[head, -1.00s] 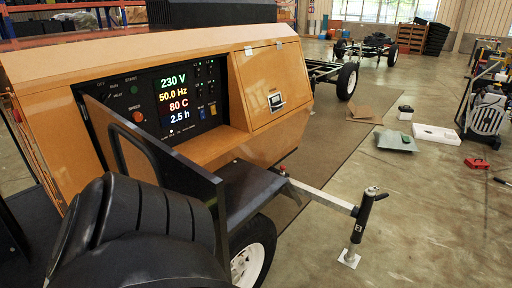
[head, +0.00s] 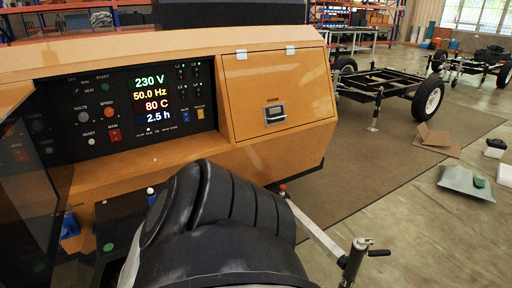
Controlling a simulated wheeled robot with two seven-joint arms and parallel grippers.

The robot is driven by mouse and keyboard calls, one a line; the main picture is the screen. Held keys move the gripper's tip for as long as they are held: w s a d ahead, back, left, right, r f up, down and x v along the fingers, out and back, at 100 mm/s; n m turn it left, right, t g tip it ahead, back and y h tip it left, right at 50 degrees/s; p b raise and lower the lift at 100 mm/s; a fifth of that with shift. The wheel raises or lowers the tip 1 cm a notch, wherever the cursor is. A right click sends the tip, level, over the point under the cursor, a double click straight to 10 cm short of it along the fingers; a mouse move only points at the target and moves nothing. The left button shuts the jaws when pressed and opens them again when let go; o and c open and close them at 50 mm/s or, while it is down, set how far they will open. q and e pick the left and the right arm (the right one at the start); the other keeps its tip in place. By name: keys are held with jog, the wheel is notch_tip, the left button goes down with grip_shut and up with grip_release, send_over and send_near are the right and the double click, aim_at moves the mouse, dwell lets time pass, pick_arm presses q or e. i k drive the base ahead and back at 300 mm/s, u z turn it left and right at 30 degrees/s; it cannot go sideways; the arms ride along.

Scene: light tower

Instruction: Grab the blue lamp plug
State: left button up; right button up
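A small blue object (head: 70,225) sits low at the left, below the control panel; it may be the blue lamp plug, but I cannot tell for sure. Neither of my grippers shows.
The orange cabinet (head: 190,165) fills the left and middle, with a closed door hatch (head: 270,90). A drawbar with a jack post (head: 354,262) sticks out at the lower right. Cardboard (head: 435,140) and a wheeled chassis (head: 385,85) are on the floor beyond.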

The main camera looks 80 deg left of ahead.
aim_at(151, 195)
jog(key=u, duration=4.15)
jog(key=i, duration=0.25)
